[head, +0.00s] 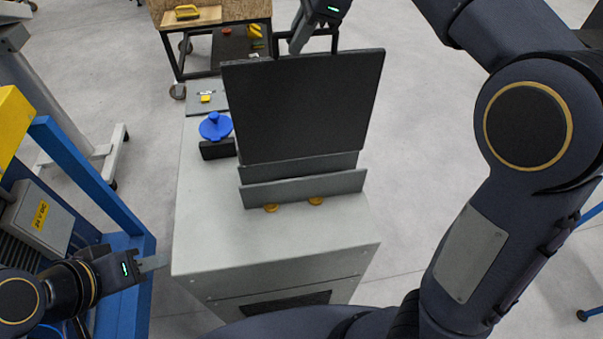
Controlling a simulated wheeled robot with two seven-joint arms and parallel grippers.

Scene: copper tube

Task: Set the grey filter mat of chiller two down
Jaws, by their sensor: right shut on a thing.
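The filter mat (305,108) is a large, dark grey to black square panel. It stands nearly upright over the light grey cabinet (270,235). Its lower edge meets two low grey plates (305,188) on the cabinet top; I cannot tell whether it rests in a slot there or hangs just above. My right gripper (299,38) is at the mat's top edge, by a thin black handle frame, and is shut on the mat. My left gripper (153,264) is low at the left, beside the cabinet and away from the mat. Its finger opening cannot be made out.
A blue frame (95,190) stands at left. A wooden-topped cart (210,14) is behind. Floor to the right is partly clear.

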